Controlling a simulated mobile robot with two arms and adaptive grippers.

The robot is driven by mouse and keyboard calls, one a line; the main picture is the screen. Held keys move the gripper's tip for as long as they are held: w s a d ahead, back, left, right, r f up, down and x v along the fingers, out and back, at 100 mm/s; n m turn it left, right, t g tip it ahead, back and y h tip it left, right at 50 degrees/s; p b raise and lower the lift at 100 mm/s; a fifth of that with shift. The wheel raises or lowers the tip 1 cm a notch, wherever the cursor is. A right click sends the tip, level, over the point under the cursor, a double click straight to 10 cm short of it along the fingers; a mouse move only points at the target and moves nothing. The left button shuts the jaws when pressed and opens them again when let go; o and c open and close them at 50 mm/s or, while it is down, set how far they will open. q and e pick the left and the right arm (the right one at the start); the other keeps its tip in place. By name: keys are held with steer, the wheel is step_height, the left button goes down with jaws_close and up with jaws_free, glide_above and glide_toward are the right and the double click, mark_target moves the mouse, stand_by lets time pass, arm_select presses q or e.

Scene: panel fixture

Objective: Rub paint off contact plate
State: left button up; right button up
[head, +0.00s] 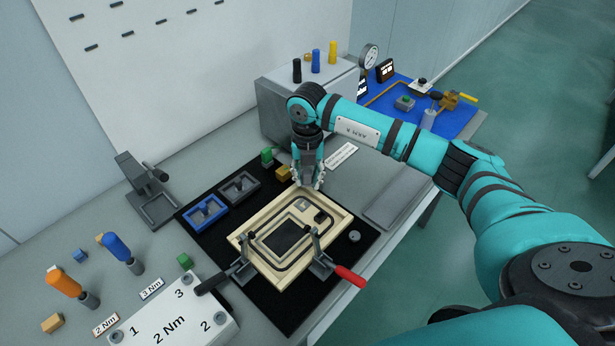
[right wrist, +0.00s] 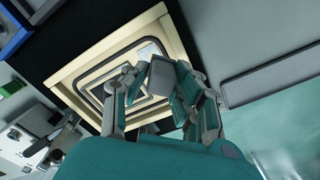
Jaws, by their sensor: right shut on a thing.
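A cream-framed panel (head: 250,229) with a dark gasket ring lies on the black mat (head: 290,320). A small light grey plate (head: 301,204) sits near its far corner, and a pale patch of it shows in the right wrist view (right wrist: 148,51). My right gripper (head: 309,186) points down over that far corner. In the right wrist view its fingers are shut on a grey block (right wrist: 162,74). Whether the block touches the plate I cannot tell. My left gripper is out of view.
Two clamps, one with a red handle (head: 349,276) and one with a black handle (head: 213,283), stand at the panel's near side. Blue (head: 205,214) and grey (head: 239,187) trays lie left of it. A grey box (head: 275,105) stands behind. A flat grey tray (head: 395,197) lies right.

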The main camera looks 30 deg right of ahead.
steer(key=shift+r+p, duration=1)
steer(key=shift+r, duration=0.5)
